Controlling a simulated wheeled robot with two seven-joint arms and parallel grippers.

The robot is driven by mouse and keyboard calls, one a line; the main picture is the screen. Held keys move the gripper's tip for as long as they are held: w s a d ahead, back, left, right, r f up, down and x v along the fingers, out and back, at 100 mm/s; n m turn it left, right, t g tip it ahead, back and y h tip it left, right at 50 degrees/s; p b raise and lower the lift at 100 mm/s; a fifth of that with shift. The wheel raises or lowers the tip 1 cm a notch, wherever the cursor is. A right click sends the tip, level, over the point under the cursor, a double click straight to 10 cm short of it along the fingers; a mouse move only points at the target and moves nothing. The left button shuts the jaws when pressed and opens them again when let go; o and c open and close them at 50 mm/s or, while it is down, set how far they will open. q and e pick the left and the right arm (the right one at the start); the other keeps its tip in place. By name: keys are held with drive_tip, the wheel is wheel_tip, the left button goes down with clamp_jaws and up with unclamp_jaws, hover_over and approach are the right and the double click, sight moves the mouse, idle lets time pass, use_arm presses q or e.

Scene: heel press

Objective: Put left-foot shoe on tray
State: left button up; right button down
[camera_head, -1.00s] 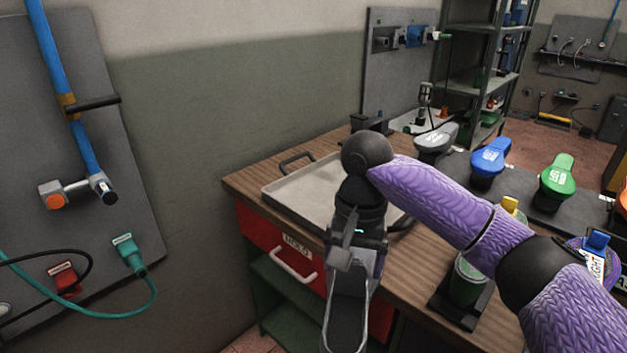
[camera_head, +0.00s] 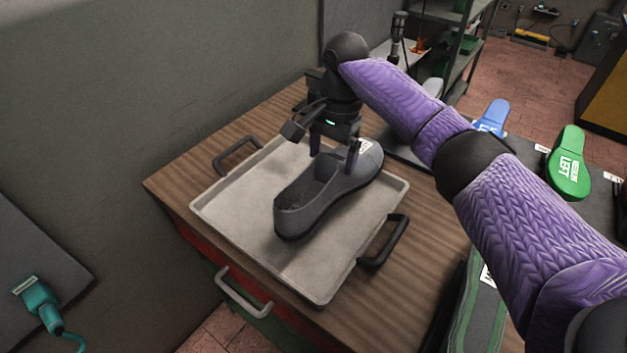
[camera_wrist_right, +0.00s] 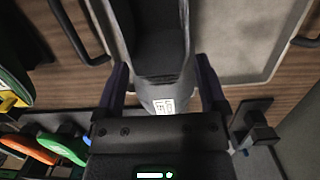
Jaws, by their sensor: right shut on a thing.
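A grey shoe (camera_head: 300,205) is over the light metal tray (camera_head: 245,215), its heel toward the tray's front and its toe toward the back right. I cannot tell whether its sole touches the tray. My right gripper (camera_head: 335,155) is shut on the shoe near its front part. In the right wrist view the shoe (camera_wrist_right: 160,70) is between the two fingers, with a small white label on it whose text I cannot read. The tray also shows there (camera_wrist_right: 235,40). My left gripper is not in view.
The tray lies on a wooden bench top (camera_head: 185,170) and has black handles (camera_head: 383,243) at its sides. A green shoe-shaped piece marked LEFT (camera_head: 568,165) and a blue one (camera_head: 491,117) stand at the right. A wall is at the left.

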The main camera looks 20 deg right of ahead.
sight(335, 156)
drive_tip(key=f+b, duration=0.2)
drive_tip(key=f, duration=0.5)
drive_tip(key=shift+s, duration=0.2)
drive_tip(key=shift+f, duration=0.25)
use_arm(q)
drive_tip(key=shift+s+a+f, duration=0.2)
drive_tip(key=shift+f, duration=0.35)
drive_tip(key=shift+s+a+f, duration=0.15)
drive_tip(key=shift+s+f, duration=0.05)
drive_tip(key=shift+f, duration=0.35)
use_arm(e)
unclamp_jaws()
drive_tip(key=shift+r, duration=0.1)
drive_tip(key=r+p, duration=0.1)
drive_tip(key=r, duration=0.2)
drive_tip(key=r+p, duration=0.1)
drive_tip(key=r, duration=0.3)
drive_tip(key=d+r+p, duration=0.1)
drive_tip(key=r, duration=0.3)
drive_tip(key=shift+w+r, duration=0.2)
drive_tip(key=shift+w, duration=0.2)
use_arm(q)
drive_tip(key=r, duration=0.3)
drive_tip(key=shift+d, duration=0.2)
use_arm(e)
drive_tip(key=shift+d+r, duration=0.1)
drive_tip(key=shift+r, duration=0.15)
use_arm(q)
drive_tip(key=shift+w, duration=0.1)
